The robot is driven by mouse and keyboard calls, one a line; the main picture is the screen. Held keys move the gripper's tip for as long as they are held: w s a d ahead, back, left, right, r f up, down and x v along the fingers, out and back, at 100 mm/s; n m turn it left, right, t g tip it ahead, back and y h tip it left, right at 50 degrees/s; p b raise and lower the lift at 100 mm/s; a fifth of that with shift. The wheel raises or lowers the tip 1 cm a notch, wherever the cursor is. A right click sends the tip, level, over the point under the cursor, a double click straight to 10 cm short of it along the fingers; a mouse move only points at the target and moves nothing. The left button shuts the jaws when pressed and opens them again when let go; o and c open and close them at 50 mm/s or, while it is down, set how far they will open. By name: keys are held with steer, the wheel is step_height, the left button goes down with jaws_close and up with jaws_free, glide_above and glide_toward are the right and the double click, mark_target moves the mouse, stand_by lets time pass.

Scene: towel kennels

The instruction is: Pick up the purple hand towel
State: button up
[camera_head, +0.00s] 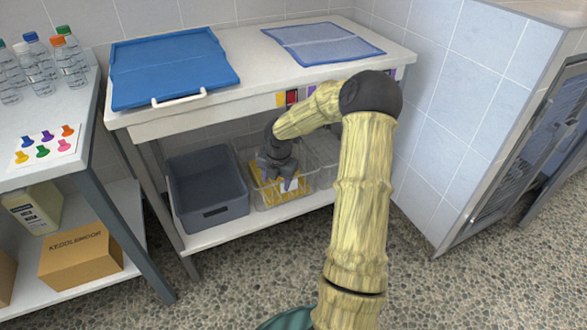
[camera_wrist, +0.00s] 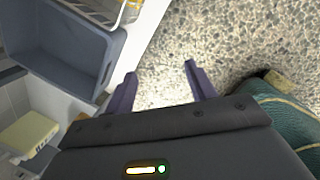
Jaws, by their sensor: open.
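I cannot make out a purple hand towel in either view. My gripper (camera_head: 277,168) is in front of a clear bin (camera_head: 262,203) on the lower shelf, in the head view. The bin holds something yellow (camera_head: 268,190), partly hidden by my gripper. In the wrist view my gripper (camera_wrist: 161,80) has its two dark fingers spread apart, with only white shelf edge and speckled floor showing between them. It holds nothing. My arm hides part of the shelf and the bench front on the right.
A grey bin (camera_head: 208,188) stands left of the clear bin; it also shows in the wrist view (camera_wrist: 65,42). Another clear bin (camera_head: 319,150) is to the right. A blue lid (camera_head: 170,65) and a blue mesh mat (camera_head: 323,43) lie on the bench top.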

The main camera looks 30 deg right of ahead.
steer(key=s+a+r+m+p, duration=0.2)
steer(key=s+a+r+m, duration=0.5)
steer(key=m, duration=0.5)
steer(key=s+a+r+m+p, duration=0.2)
steer(key=s+a+r+m, duration=0.6)
steer(key=s+a+m, duration=0.3)
steer(key=s+m, duration=0.2)
steer(key=s, duration=0.1)
steer(key=shift+s+a+t, duration=0.2)
steer(key=shift+t, duration=0.1)
steer(key=shift+r, duration=0.1)
steer(key=shift+c, duration=0.5)
